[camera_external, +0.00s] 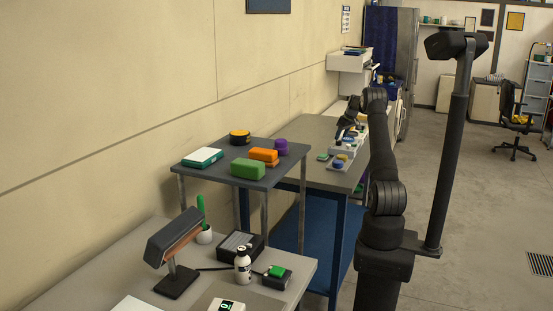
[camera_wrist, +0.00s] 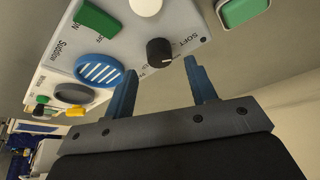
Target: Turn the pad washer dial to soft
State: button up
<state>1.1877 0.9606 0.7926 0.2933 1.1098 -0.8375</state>
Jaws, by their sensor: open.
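In the wrist view a black dial (camera_wrist: 159,52) stands up from a white panel (camera_wrist: 190,28). The word SOFT is printed beside the dial, toward the upper right. Other lettering near it is too small to read, and I cannot tell where the dial points. My gripper (camera_wrist: 160,67) is open, with its two blue fingers apart and nothing between them. The dial appears just beyond the gap between the fingertips; I see no contact. In the external view my gripper (camera_external: 349,126) is over the far workbench, small and partly hidden by my arm.
The panel also carries a blue slotted disc (camera_wrist: 99,71), a green block (camera_wrist: 97,19) and a pale round knob (camera_wrist: 146,6). A green-topped box (camera_wrist: 242,11) sits to the right. In the external view a grey-topped stand (camera_external: 222,173) with coloured blocks is nearer the camera.

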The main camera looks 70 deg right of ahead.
aim_at(339, 141)
jog(key=v, duration=1.4)
jog(key=shift+a, duration=0.1)
jog(key=x, duration=1.7)
jog(key=shift+w+f, duration=0.1)
jog(key=shift+f, duration=0.1)
